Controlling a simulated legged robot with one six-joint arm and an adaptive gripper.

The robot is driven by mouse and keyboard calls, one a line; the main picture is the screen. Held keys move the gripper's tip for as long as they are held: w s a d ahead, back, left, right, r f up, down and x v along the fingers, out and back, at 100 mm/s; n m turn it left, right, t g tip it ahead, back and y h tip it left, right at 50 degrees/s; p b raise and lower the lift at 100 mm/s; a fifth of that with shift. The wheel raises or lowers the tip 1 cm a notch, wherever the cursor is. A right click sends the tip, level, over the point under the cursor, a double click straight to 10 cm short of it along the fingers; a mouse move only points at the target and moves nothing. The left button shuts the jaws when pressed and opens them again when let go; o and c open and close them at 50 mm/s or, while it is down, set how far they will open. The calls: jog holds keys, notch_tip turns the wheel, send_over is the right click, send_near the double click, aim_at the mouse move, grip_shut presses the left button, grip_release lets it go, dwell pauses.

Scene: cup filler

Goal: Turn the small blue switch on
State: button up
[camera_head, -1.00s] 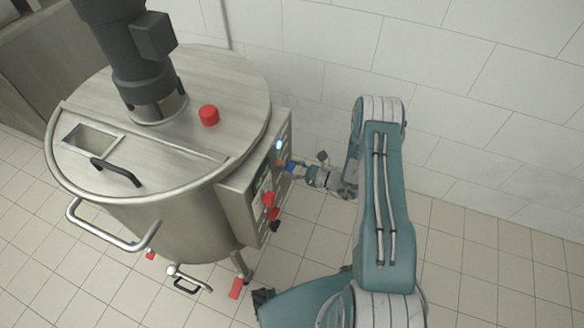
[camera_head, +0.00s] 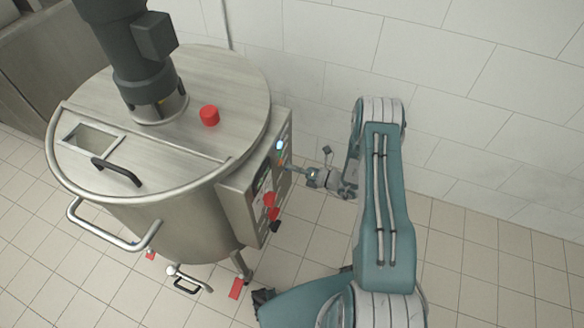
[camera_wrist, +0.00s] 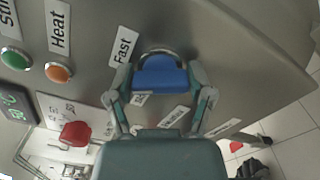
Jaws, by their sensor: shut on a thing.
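In the head view my gripper (camera_head: 292,168) reaches the side panel of the steel vessel from the right. There the fingers hide the switch.
A green button (camera_wrist: 15,58) and an orange button (camera_wrist: 58,72) lie left of the switch. Red knobs (camera_head: 270,200) project lower on the panel. The steel vessel (camera_head: 180,215) stands left of my arm, with a tiled wall (camera_head: 480,100) behind.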

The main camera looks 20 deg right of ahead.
jog(key=m, duration=0.5)
jog(key=shift+w+d+f+m, duration=0.1)
jog(key=shift+w+f+m, duration=0.05)
jog(key=shift+m, duration=0.25)
dwell(0.4)
jog(key=o, duration=1.1)
jog(key=shift+f, duration=0.1)
jog(key=v, duration=1.2)
